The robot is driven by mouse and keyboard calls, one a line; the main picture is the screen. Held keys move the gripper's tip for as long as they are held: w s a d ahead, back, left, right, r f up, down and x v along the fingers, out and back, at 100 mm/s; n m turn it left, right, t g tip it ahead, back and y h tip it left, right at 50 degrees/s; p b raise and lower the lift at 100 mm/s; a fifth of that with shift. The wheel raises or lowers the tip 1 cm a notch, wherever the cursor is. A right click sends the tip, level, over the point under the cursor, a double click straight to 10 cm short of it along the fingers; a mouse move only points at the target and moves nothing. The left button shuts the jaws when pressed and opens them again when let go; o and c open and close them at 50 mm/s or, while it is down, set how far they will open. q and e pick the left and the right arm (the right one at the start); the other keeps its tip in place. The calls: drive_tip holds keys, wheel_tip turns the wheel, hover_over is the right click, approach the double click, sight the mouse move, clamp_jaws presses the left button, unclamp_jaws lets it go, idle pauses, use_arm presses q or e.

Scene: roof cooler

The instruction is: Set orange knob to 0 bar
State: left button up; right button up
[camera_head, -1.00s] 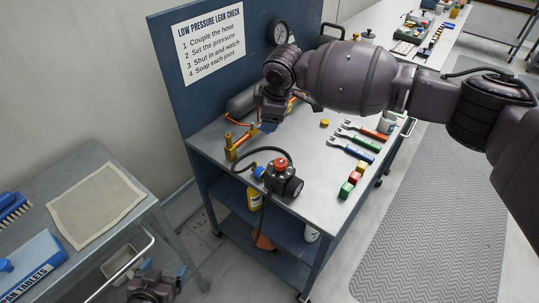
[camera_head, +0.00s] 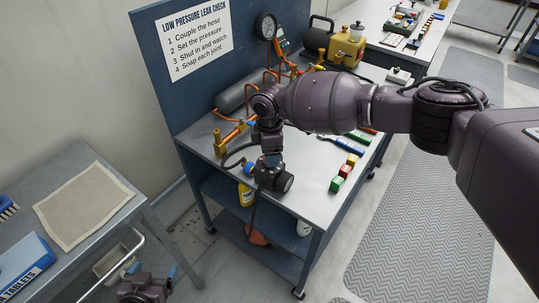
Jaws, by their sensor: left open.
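A dark regulator body (camera_head: 270,178) with a round black face (camera_head: 284,183) stands at the near corner of the blue bench's steel top. A blue fitting (camera_head: 249,169) is on its left side. The red-orange knob on top of the regulator is hidden now behind my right gripper. My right gripper (camera_head: 271,157) points down right over the regulator; its fingertips are too small and covered to tell whether they hold the knob. My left gripper (camera_head: 151,270) is open and empty at the bottom left, low beside the grey table, far from the regulator.
The bench (camera_head: 307,200) also holds brass fittings (camera_head: 233,136), a grey cylinder (camera_head: 243,94), a gauge (camera_head: 266,26), a yellow unit (camera_head: 346,45) and coloured blocks (camera_head: 344,172). A grey table (camera_head: 130,195) with a cloth stands at left. Floor matting at right is clear.

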drive_tip(key=shift+f, duration=1.05)
drive_tip(key=shift+c, duration=0.4)
drive_tip(key=c, duration=0.8)
drive_tip(key=shift+c, duration=0.2)
